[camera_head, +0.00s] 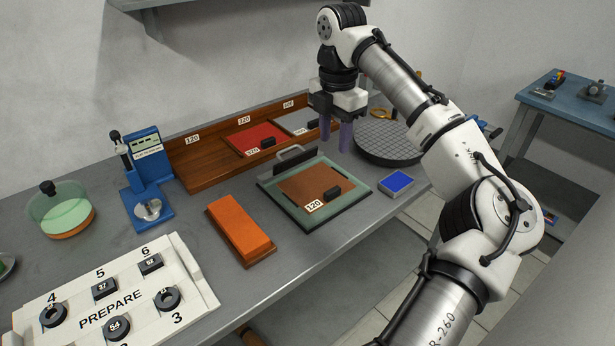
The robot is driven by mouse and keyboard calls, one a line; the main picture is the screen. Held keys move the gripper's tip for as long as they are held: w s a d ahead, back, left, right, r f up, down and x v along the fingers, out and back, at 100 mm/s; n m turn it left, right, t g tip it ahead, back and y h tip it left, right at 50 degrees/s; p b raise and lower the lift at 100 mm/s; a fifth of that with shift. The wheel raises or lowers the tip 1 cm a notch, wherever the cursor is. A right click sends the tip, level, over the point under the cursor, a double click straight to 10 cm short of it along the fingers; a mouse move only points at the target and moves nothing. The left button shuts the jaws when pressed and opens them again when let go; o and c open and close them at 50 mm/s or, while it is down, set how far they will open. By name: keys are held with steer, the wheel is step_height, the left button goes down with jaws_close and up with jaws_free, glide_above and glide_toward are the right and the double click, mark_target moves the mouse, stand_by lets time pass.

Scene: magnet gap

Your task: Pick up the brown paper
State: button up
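The brown paper (301,182) lies flat on a green-edged board (278,198) near the middle of the bench. My gripper (336,142) hangs above the bench behind the board, up and to the right of the paper, pointing down. Its two purple-grey fingers are apart with nothing visible between them. The paper is fully clear of the gripper.
A dark bar with a metal handle (290,153) stands at the board's back edge. Behind is a wooden rack (205,167) holding a red sheet (256,137). An orange block (240,228) lies left, a blue-topped box (397,182) right, and a round grey plate (388,140) beyond.

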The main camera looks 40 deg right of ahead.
steer(key=p, duration=0.1)
glide_above(332, 190)
step_height(332, 190, down, 8)
steer(key=shift+r, duration=0.15)
steer(key=shift+f+p, duration=0.75)
steer(key=shift+f, duration=2.2)
jaws_close()
